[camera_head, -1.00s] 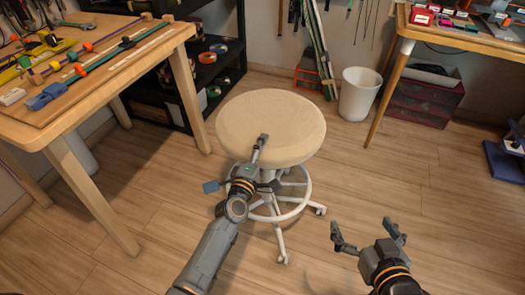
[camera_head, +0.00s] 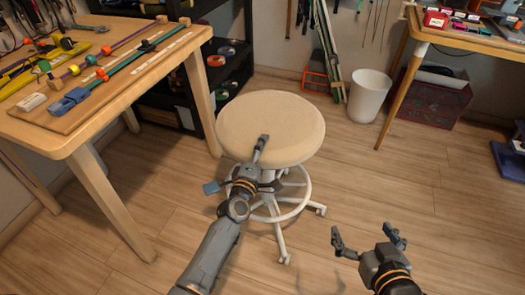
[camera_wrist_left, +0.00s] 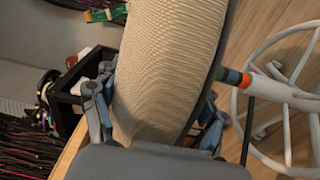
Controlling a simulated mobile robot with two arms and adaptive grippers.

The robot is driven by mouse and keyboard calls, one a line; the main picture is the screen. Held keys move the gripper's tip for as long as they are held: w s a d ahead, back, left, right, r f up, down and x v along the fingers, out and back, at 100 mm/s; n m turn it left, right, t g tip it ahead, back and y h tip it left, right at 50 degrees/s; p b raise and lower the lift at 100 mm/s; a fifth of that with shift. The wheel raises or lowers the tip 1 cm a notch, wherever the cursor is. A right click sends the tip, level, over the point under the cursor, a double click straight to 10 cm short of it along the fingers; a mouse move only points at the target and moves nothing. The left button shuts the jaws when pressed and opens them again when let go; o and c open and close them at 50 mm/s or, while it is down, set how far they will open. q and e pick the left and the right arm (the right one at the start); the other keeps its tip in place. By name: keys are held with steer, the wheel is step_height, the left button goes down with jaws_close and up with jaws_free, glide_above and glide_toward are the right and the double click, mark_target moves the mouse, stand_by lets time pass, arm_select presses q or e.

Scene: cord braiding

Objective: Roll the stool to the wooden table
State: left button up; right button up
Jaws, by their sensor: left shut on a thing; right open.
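The stool (camera_head: 270,118) has a round cream seat on a white column with a foot ring (camera_head: 290,213) and wheeled legs. My left gripper (camera_head: 262,152) is at the near edge of the seat. In the left wrist view the seat (camera_wrist_left: 165,60) lies between the fingers of my left gripper (camera_wrist_left: 155,105), which is shut on its rim. My right gripper (camera_head: 367,240) is open and empty above the floor, right of the stool. The wooden table (camera_head: 125,98) stands at the left, with a floor gap between its right leg and the stool.
The table carries a board with cords and coloured clips. A black shelf (camera_head: 232,55) with tape rolls stands behind it. A white bin (camera_head: 368,95) stands behind right, near a second table (camera_head: 470,38). The floor (camera_head: 185,215) between the left table and the stool is clear.

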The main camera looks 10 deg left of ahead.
arm_select(q)
steer(key=o, duration=1.9)
steer(key=shift+s, duration=0.35)
steer(key=s+a, duration=0.2)
steer(key=s, duration=0.9)
steer(key=shift+s, duration=0.1)
